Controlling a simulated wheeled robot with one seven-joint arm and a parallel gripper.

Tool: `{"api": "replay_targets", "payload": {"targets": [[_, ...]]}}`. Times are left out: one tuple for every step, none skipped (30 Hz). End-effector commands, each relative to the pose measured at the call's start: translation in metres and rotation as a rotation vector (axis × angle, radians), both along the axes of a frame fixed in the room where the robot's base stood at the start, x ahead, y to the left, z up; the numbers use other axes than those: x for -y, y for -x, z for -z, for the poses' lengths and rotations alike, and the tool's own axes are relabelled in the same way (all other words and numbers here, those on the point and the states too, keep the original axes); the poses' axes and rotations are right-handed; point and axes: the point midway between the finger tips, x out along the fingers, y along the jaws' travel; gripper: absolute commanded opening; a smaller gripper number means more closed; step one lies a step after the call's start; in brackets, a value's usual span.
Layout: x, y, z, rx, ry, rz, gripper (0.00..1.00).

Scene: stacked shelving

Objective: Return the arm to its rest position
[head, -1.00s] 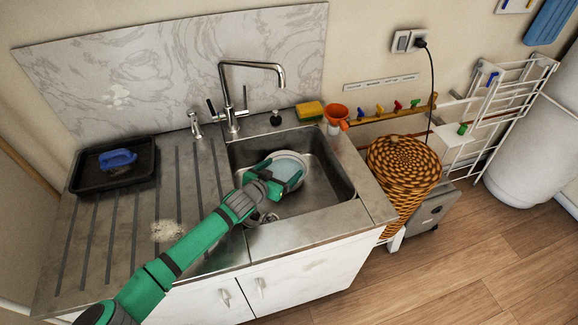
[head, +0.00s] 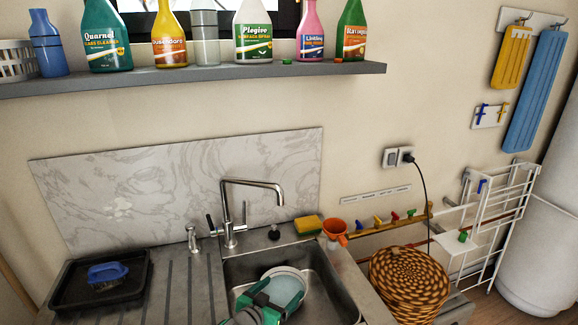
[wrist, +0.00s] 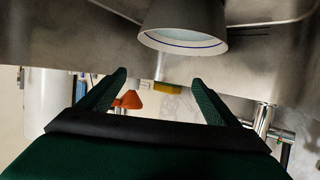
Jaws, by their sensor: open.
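My gripper (head: 277,297) is low in the sink (head: 318,268), at the bottom of the head view. Its green fingers stand apart in the wrist view (wrist: 158,95). A white dish with a blue line near its rim (wrist: 185,40) shows beyond the fingertips in the wrist view, apart from them. In the head view the pale dish (head: 288,282) lies in the sink at the gripper, partly hidden by the fingers. Most of my arm is below the head view's edge.
The tall faucet (head: 230,215) rises behind the sink. A sponge (head: 307,226) and an orange funnel (head: 335,231) stand at its back right. A black tray with a blue brush (head: 108,273) is on the left. A shelf of bottles (head: 200,78) hangs above; a wicker basket (head: 408,285) stands right.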

Motion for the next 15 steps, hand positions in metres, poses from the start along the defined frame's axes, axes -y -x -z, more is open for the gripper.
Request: {"api": "replay_targets", "payload": {"targets": [[0.018, -0.001, -0.007, 0.016, 0.027, 0.016, 0.85], [0.029, -0.002, -0.012, 0.027, 0.046, 0.025, 0.85], [0.045, -0.003, -0.021, 0.046, 0.073, 0.038, 0.85], [0.058, -0.004, -0.029, 0.062, 0.097, 0.048, 0.85], [0.07, -0.004, -0.037, 0.078, 0.12, 0.058, 0.85], [0.085, -0.004, -0.047, 0.099, 0.15, 0.068, 0.85], [0.095, -0.004, -0.054, 0.113, 0.171, 0.076, 0.85], [0.105, -0.004, -0.062, 0.127, 0.194, 0.083, 0.85], [0.119, -0.003, -0.072, 0.146, 0.223, 0.094, 0.85], [0.128, -0.002, -0.079, 0.161, 0.243, 0.1, 0.85], [0.136, -0.001, -0.085, 0.172, 0.26, 0.105, 0.85], [0.147, 0.001, -0.093, 0.189, 0.284, 0.112, 0.85], [0.154, 0.003, -0.1, 0.201, 0.303, 0.116, 0.85], [0.162, 0.004, -0.106, 0.214, 0.322, 0.119, 0.85], [0.172, 0.007, -0.115, 0.231, 0.348, 0.124, 0.85]]}}
